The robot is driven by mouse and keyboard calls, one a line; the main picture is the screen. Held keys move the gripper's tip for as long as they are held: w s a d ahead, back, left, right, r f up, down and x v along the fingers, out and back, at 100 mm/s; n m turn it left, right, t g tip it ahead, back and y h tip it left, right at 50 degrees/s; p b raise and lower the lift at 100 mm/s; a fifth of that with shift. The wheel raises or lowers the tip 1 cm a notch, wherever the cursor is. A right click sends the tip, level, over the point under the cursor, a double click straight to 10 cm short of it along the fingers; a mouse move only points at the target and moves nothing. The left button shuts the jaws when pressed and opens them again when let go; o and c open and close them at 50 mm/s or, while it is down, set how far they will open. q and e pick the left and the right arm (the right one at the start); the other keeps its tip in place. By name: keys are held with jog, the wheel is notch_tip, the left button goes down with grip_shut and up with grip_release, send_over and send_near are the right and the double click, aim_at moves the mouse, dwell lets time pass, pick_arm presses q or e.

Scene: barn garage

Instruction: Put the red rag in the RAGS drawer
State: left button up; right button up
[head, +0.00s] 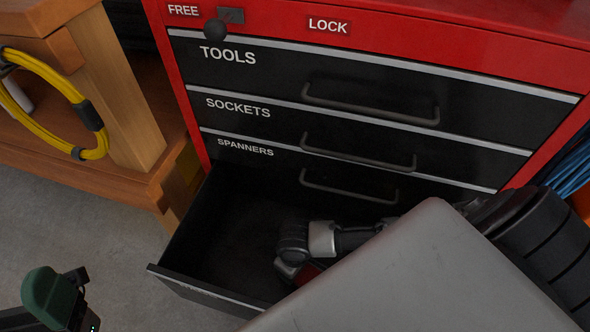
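The red tool cabinet (470,45) has a lower drawer (225,235) pulled open; its label is not visible, so I cannot confirm it is the RAGS drawer. My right gripper (290,268) reaches down into this drawer from the right. A small patch of red, probably the red rag (306,273), shows beside it low in the drawer. The fingertips are mostly hidden, so I cannot tell whether they grip it. My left gripper (52,300) is at the bottom left, away from the cabinet, partly cut off by the frame; its opening is unclear.
The TOOLS (350,85), SOCKETS (290,125) and SPANNERS (300,165) drawers above are shut. A lever with a dark knob (215,29) sits between FREE and LOCK, nearer FREE. A wooden bench (115,100) with a yellow coil (50,75) stands left. A grey panel hides the drawer's right side.

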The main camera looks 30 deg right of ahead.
jog(key=shift+f, duration=0.1)
jog(key=o, duration=0.9)
